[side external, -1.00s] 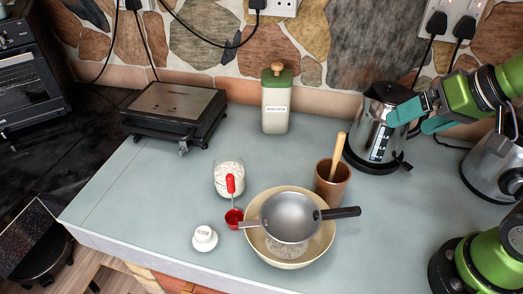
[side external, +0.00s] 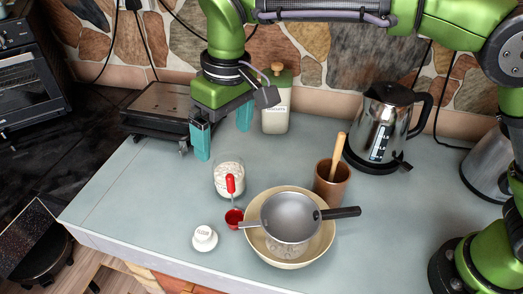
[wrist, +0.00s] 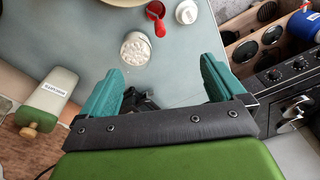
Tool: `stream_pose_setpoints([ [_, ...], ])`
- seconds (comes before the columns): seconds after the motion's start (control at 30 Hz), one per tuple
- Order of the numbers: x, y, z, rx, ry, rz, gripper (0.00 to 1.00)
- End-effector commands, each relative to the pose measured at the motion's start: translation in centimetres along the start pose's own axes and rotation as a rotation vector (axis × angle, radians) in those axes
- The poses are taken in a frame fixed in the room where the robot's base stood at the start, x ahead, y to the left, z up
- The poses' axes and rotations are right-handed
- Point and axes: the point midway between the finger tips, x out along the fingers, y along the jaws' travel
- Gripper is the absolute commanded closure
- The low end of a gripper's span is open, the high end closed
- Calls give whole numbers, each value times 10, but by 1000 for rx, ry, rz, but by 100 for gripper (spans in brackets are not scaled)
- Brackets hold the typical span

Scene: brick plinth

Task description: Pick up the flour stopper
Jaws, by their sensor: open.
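The flour stopper (side external: 204,238), a small white round cap lettered FLOUR, sits on the worktop near its front edge. It also shows at the top of the wrist view (wrist: 186,12). My gripper (side external: 222,135) is open and empty, above the worktop behind the glass of flour (side external: 229,180). The stopper is clear of the gripper, nearer the front edge. In the wrist view the two teal fingers (wrist: 160,72) are spread wide, with the flour glass (wrist: 135,50) beyond them.
A red measuring scoop (side external: 234,216) lies between the stopper and a cream bowl (side external: 325,245) holding a grey pan (side external: 288,215). A brown cup (side external: 333,188), kettle (side external: 378,125) and green-and-white canister (side external: 276,115) stand farther back. A black grill (side external: 160,108) is at left. Worktop left of the stopper is clear.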

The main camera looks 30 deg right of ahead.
Motion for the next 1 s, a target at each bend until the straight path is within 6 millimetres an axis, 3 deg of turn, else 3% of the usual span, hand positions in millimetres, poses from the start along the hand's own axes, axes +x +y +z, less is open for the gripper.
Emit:
stream_pose_setpoints([
  [0.03, 18, -22, -5, -38, -27, 12, 3],
  [0.1, 35, -44, -8, -72, -53, 27, 3],
  [0.3, 62, -78, -7, -125, -92, 50, 3],
  [0.47, 80, -80, -6, -129, -98, 55, 3],
  [0.8, 152, -75, 2, -128, -98, 53, 3],
  [1.0, 177, -73, 3, -127, -96, 52, 3],
])
